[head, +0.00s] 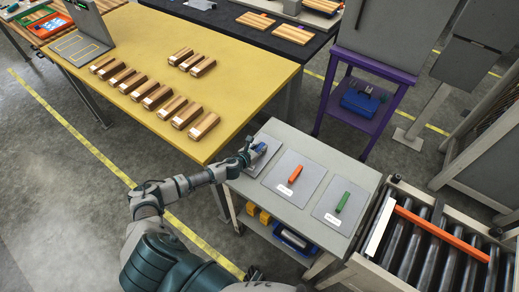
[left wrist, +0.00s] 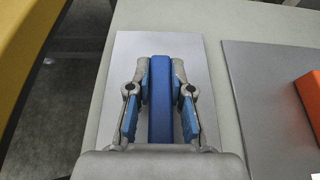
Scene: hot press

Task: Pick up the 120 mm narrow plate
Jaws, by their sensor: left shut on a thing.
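A narrow grey plate (head: 263,159) with a blue bar handle lies at the left end of a grey cart top. My left gripper (head: 249,153) reaches it from the left. In the left wrist view the gripper (left wrist: 161,88) has its blue-padded fingers on both sides of the blue handle (left wrist: 160,125), shut on it. The plate (left wrist: 198,52) appears flat on the cart top there. A plate with an orange handle (head: 295,174) lies in the middle and one with a green handle (head: 342,202) at the right. Their labels are too small to read. My right gripper is not in view.
A yellow table (head: 225,60) with several wooden blocks stands close behind and left of the cart (head: 300,145). A roller conveyor (head: 430,245) stands at the right. A purple-framed stand (head: 365,85) is behind the cart. Yellow and blue items sit on the cart's lower shelf.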

